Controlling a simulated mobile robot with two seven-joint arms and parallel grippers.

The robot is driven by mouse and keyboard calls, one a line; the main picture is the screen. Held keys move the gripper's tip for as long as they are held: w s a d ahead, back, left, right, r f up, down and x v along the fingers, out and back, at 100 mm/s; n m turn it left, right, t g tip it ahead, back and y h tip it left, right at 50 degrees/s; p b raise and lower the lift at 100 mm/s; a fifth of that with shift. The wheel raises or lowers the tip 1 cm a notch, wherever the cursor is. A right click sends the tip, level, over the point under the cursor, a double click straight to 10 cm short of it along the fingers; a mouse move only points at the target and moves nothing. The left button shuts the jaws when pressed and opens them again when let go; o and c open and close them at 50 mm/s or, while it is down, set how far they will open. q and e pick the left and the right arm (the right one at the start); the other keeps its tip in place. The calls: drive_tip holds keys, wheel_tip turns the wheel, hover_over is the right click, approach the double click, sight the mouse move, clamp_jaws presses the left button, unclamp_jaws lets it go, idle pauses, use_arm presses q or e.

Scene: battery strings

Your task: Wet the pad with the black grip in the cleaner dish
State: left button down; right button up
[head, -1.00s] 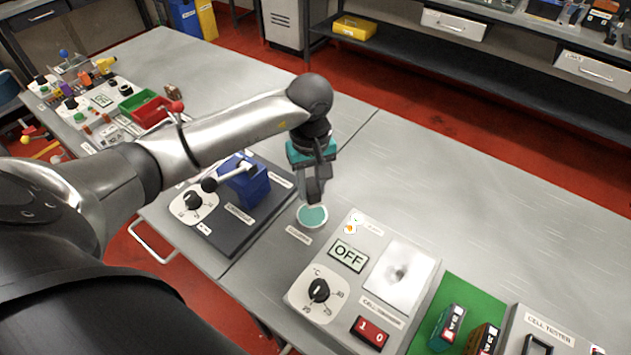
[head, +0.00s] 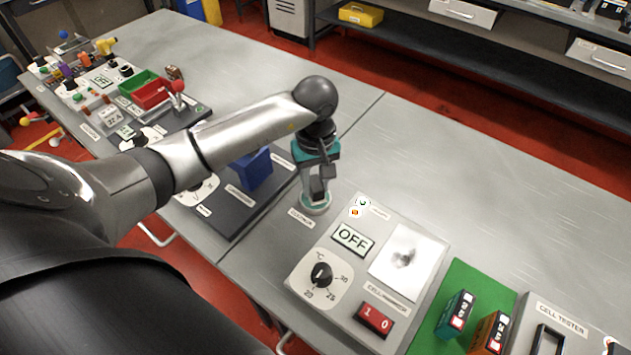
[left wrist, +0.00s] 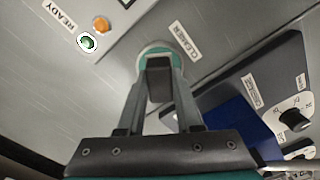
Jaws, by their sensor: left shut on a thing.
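My left gripper (head: 318,188) points down at the cleaner dish. The dish is a small round white dish (head: 316,211) with teal content, on the grey table beside its label. In the left wrist view, the gripper (left wrist: 159,88) is shut on a black grip (left wrist: 159,80) between its fingertips. The black grip sits over the dish (left wrist: 151,49), whose teal inside shows around the far side. The pad under the grip is hidden, so I cannot tell exactly how it touches the liquid. My right gripper is out of view.
A cell warmer panel (head: 340,292) with an OFF display stands right of the dish. A dark base with a blue block (head: 252,172) lies left of it. A green mat (head: 470,282) with two cells is at lower right. The table behind the dish is clear.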

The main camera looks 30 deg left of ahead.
sight(316, 183)
use_arm(q)
drive_tip(key=shift+f+b, duration=0.5)
drive_tip(key=shift+f, duration=0.05)
idle(0.6)
drive_tip(key=shift+s+f, duration=0.15)
drive_tip(key=shift+f, duration=0.05)
idle(1.3)
drive_tip(key=shift+r, duration=0.1)
drive_tip(key=shift+r+p, duration=2.05)
drive_tip(key=shift+r, duration=1.55)
drive_tip(key=shift+w, duration=0.2)
